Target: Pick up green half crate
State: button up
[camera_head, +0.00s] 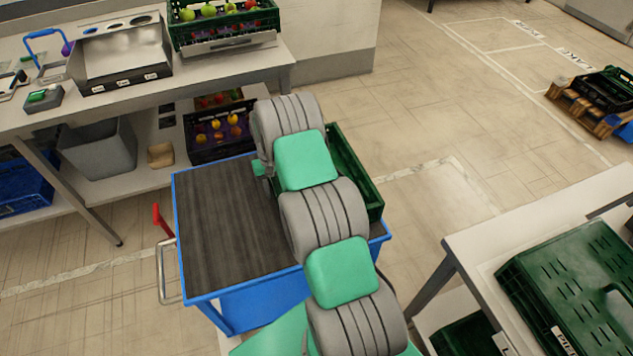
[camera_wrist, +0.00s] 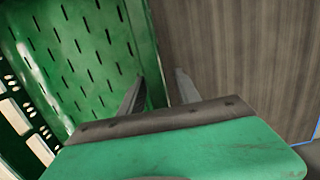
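The green half crate (camera_head: 352,168) stands on the right part of the blue cart's top in the head view, partly hidden behind my arm. In the wrist view its slotted green inside (camera_wrist: 78,60) fills the left. My gripper (camera_wrist: 160,76) has its two fingers apart, one over the crate's inner side and one over the dark cart top. The crate's side wall (camera_wrist: 143,42) runs between them, with a gap to the right finger. In the head view my arm hides the fingertips.
The blue cart (camera_head: 222,225) has a bare dark wooden top on its left. A workbench (camera_head: 215,72) with produce crates stands behind. A table with another green crate (camera_head: 575,290) is at the lower right. Floor is clear between cart and table.

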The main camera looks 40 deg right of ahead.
grip_shut()
jog(key=shift+r, duration=0.1)
dwell(1.1)
